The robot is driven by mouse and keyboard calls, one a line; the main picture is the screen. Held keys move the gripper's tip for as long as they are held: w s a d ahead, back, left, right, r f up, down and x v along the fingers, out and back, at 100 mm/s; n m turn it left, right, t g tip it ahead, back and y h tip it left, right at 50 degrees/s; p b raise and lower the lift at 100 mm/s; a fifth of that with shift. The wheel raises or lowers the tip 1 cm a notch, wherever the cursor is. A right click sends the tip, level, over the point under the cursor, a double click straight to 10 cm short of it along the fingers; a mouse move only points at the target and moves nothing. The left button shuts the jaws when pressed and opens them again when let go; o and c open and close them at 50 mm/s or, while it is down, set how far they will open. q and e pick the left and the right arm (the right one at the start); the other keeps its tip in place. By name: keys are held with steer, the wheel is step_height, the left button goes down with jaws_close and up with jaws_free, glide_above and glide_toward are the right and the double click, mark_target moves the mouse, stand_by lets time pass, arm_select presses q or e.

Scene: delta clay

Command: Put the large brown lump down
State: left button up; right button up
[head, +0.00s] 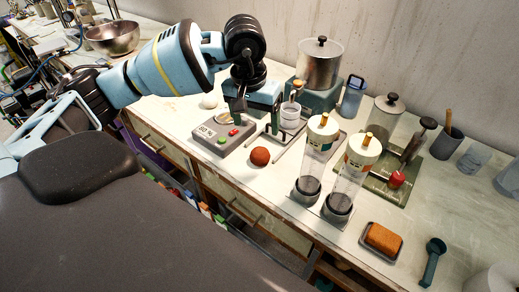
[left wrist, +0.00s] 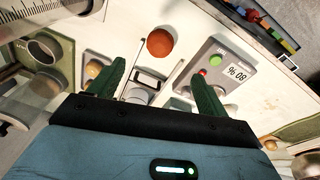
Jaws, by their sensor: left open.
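A round reddish-brown lump (head: 260,156) rests on the pale worktop near its front edge, just right of a grey device with a display (head: 222,133). In the left wrist view the lump (left wrist: 160,43) lies beyond my fingertips, touched by neither finger. My left gripper (head: 238,106) hangs over the worktop behind the grey device, fingers pointing down. In the left wrist view its two green fingers (left wrist: 158,78) are spread apart with nothing held between them. My right gripper is not in view.
Two clear cylinders with white tops (head: 310,160) (head: 352,175) stand right of the lump. An orange-brown block (head: 383,238) sits on a small dark tray at the front right. A lidded metal pot (head: 319,64) stands at the back. Bare worktop lies around the lump.

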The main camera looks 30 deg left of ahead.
mark_target(260, 150)
arm_select(q)
steer(key=n, duration=1.2)
steer(key=f+n, duration=0.1)
steer(key=n, duration=0.5)
steer(key=shift+w+d+n, duration=0.1)
steer(key=shift+w+n, duration=0.3)
steer(key=n, duration=0.3)
steer(key=shift+f+n, duration=0.15)
steer(key=shift+n, duration=0.25)
steer(key=n, duration=0.6)
steer(key=shift+w+f+g, duration=0.15)
steer(key=shift+g, duration=0.15)
steer(key=n, duration=0.4)
steer(key=shift+d+f, duration=0.1)
steer(key=n, duration=0.6)
steer(key=shift+w+f, duration=0.15)
steer(key=n, duration=0.6)
steer(key=shift+w+d+f, duration=0.1)
steer(key=shift+f, duration=0.1)
steer(key=n, duration=0.6)
steer(key=shift+w+f+n+g, duration=0.1)
steer(key=shift+f+n+g, duration=0.05)
steer(key=shift+n+g, duration=0.15)
steer(key=shift+s+f, duration=0.2)
steer(key=shift+f, duration=3.7)
